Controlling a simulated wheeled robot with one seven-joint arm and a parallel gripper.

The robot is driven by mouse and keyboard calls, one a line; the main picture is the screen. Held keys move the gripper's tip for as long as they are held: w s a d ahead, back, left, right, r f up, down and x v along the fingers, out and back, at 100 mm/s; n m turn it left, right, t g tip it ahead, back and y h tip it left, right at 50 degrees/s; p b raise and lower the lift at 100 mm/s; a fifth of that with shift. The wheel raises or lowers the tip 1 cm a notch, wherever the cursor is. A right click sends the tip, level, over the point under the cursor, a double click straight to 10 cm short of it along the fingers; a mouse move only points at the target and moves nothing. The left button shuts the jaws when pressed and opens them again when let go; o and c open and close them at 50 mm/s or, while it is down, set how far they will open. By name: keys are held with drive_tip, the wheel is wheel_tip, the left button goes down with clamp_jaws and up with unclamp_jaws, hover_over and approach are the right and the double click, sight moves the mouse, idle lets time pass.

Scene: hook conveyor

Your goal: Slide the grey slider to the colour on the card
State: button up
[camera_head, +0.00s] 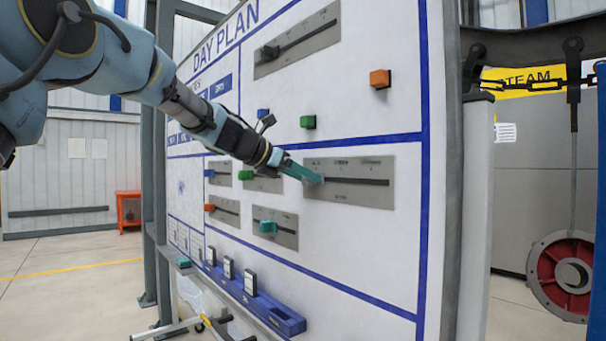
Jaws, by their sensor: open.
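A small light-grey knob, seemingly the grey slider (318,179), sits at the slot's left end. My gripper (304,174) reaches in from the left, its teal fingers at this knob and partly covering it. I cannot tell whether they touch it. Another grey plate (308,39) at the top has a slot with a dark grey knob (270,52) at its left end. I cannot make out which card gives the colour, and the marks on the plates are too small to read.
Orange (380,78), green (308,121) and blue (263,113) blocks stick out from the board. Smaller plates with coloured knobs, one teal (267,227), lie below my gripper. A blue rack (277,315) runs along the bottom. A red wheel (565,275) hangs at right.

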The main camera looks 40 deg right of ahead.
drive_tip(key=shift+c, duration=0.2)
clamp_jaws()
idle(0.3)
idle(1.0)
